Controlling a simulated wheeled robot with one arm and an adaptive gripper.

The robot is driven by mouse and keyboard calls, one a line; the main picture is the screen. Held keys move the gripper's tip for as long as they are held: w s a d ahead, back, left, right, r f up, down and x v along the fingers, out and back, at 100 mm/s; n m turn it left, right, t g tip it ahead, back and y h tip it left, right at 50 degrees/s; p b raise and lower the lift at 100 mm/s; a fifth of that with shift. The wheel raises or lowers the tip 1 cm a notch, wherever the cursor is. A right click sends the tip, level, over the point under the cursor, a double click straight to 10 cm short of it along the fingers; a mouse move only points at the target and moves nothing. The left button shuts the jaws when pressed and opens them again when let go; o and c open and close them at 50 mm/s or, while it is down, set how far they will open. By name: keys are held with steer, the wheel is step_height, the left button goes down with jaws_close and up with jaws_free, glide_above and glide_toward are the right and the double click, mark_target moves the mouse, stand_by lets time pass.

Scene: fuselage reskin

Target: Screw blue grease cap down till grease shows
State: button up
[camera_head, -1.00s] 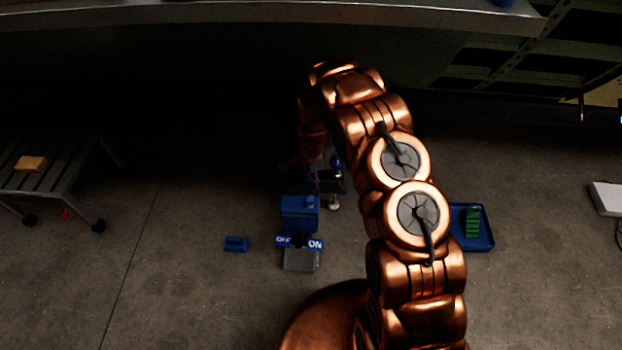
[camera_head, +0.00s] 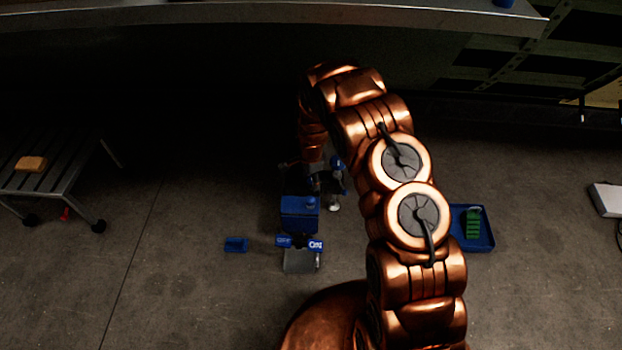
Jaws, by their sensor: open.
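A small blue rounded piece (camera_head: 337,161), which looks like the grease cap, shows just left of my arm at mid-picture. A pale metal piece (camera_head: 334,206) shows below it. My gripper (camera_head: 313,182) hangs at the end of the copper arm, dark and small, just left of the blue piece and above a blue box (camera_head: 299,212). It is open, and I see nothing held between its fingers. Whether it touches the cap cannot be told. No grease can be made out.
A grey unit with a blue OFF/ON plate (camera_head: 299,243) stands in front of the blue box. A small blue block (camera_head: 236,244) lies left. A blue tray (camera_head: 485,235) with a green item is right. A slatted table (camera_head: 50,178) stands at left; a metal ledge (camera_head: 250,14) spans the top.

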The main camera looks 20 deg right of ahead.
mark_target(311, 181)
steer(key=shift+r, duration=3.75)
